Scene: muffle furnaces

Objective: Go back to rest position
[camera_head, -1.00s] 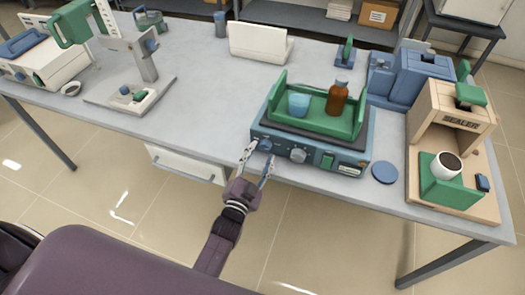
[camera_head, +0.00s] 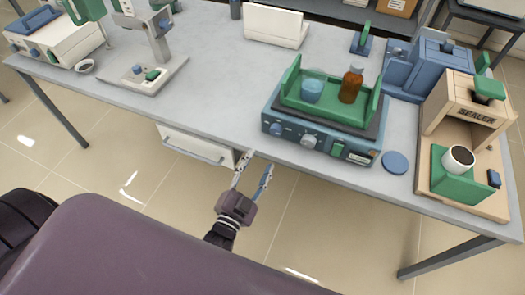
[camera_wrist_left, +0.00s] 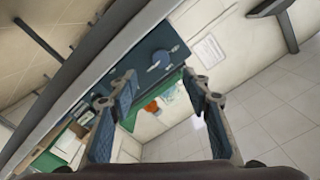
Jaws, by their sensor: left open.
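My left gripper (camera_head: 252,177) is open and empty, in front of the table's front edge, below the blue hot plate or shaker device (camera_head: 318,140). In the left wrist view its two fingers (camera_wrist_left: 162,100) stand apart with nothing between them; the device's dark blue front with a knob (camera_wrist_left: 162,60) lies beyond. The device carries a green tray (camera_head: 327,107) with a blue beaker (camera_head: 312,88) and a brown bottle (camera_head: 351,85). My right gripper does not show in either view.
The table (camera_head: 215,75) has a bare middle. A white drawer (camera_head: 195,147) hangs under its front edge, left of my gripper. A wooden sealer (camera_head: 465,125) with a green holder stands at the right, and a white balance-like instrument (camera_head: 145,70) at the left. Open floor lies below.

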